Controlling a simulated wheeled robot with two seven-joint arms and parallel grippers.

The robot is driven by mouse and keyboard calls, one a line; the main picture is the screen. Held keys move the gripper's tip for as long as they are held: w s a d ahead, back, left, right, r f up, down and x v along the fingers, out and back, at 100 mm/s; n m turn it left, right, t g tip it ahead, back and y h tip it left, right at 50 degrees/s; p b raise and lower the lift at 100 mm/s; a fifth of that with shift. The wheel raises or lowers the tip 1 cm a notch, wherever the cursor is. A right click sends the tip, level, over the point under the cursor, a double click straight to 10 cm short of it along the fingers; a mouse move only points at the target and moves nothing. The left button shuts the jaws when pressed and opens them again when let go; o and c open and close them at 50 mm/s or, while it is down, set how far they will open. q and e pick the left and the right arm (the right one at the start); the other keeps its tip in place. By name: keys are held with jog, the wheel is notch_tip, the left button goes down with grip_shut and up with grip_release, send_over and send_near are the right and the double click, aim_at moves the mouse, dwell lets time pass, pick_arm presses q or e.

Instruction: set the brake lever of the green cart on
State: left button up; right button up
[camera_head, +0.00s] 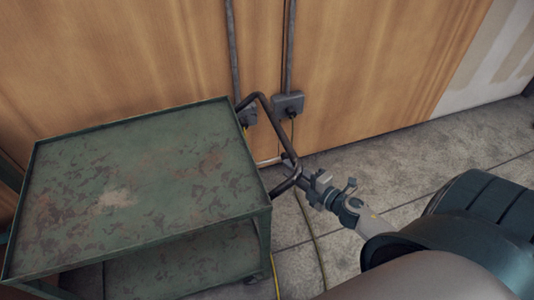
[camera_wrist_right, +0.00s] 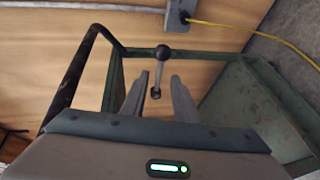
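The green cart (camera_head: 130,185) stands at the left in the head view, with a worn, rust-stained top. Its dark tube handle (camera_head: 266,98) sticks out at the right end; the handle also shows in the right wrist view (camera_wrist_right: 72,82). The brake lever (camera_wrist_right: 159,72), a thin grey bar with a dark ball knob at its upper end, shows in the right wrist view. My right gripper (camera_head: 312,184) is beside the handle. Its two fingers (camera_wrist_right: 158,80) are apart, and the lever appears in the gap between them; contact cannot be told. My left gripper is out of view.
A wooden wall (camera_head: 370,60) with conduits and a grey socket box (camera_head: 288,104) stands behind the cart. A yellow cable (camera_wrist_right: 250,28) runs from a box, and cables lie on the floor by the cart. The tiled floor (camera_head: 400,165) right of the cart is clear behind my arm.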

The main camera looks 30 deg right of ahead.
aim_at(270, 161)
jog(key=x, duration=1.2)
jog(key=shift+p, duration=0.3)
jog(key=shift+c, duration=0.7)
grip_shut()
